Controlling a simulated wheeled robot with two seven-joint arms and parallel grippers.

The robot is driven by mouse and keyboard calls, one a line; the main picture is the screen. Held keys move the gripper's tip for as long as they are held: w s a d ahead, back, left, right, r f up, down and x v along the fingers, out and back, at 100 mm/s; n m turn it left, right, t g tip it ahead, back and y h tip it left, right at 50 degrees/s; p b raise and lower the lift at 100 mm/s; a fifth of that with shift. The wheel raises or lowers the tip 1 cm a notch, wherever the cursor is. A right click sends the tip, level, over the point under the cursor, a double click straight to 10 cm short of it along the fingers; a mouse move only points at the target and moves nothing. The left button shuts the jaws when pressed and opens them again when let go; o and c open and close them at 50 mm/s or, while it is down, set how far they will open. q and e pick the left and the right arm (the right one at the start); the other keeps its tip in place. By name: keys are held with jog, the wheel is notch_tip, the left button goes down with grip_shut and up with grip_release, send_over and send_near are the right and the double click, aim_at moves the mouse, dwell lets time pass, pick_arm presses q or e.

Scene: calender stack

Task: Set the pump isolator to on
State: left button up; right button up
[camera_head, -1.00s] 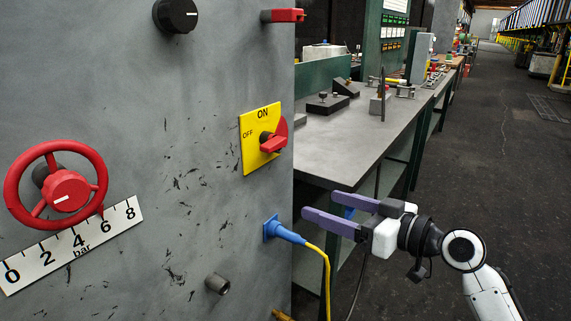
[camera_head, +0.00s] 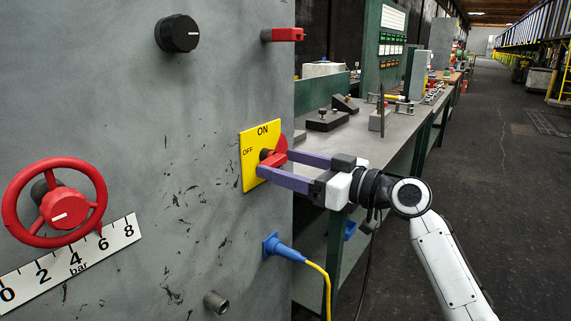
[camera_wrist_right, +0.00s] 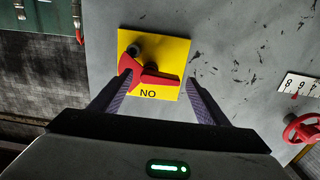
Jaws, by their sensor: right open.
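The pump isolator is a yellow plate (camera_head: 249,176) marked ON at the top and OFF at the left, with a red handle (camera_head: 272,158) on it. It stands near the right edge of the grey panel. My right gripper (camera_head: 273,163) is open, with its purple fingers reaching around the handle from the right. In the right wrist view, the red handle (camera_wrist_right: 153,76) lies between the open fingers (camera_wrist_right: 160,82), with a gap on the right. Touch cannot be told. The handle's exact setting is partly hidden by the fingers. My left gripper is not in view.
A blue plug (camera_head: 283,248) with a yellow cable sits below the isolator. A red handwheel (camera_head: 66,209) and bar scale (camera_head: 75,256) are at the left. A black knob (camera_head: 177,33) and red lever (camera_head: 283,34) are above. A workbench (camera_head: 400,130) stands behind my right arm.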

jog(key=shift+w+a, duration=0.1)
jog(key=shift+a, duration=0.05)
jog(key=c, duration=1.1)
jog(key=shift+o, duration=0.3)
